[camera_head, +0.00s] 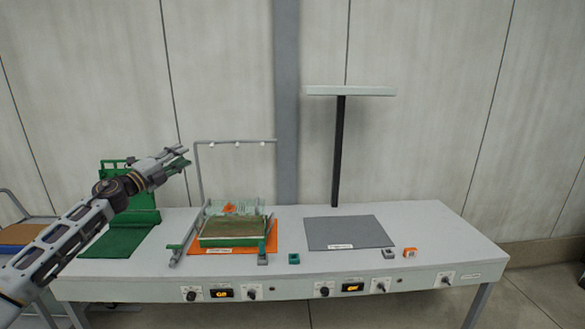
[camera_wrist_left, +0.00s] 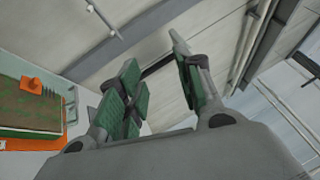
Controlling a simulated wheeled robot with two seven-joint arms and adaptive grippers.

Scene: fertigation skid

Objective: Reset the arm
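My left arm comes in from the left in the head view and is raised above the left part of the table. My left gripper (camera_head: 182,157) is up in front of the wall, above the green mat, and touches nothing. In the left wrist view its two green-padded fingers (camera_wrist_left: 160,85) stand apart with nothing between them, so it is open and empty. My right gripper does not show in either view.
A long white table (camera_head: 440,240) holds a green mat (camera_head: 115,243), a planted tray (camera_head: 232,230) on an orange mat (camera_head: 273,247) under a grey pipe frame (camera_head: 199,170), and a grey mat (camera_head: 350,232). A dark post (camera_head: 338,150) stands behind. Small blocks lie near the front edge.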

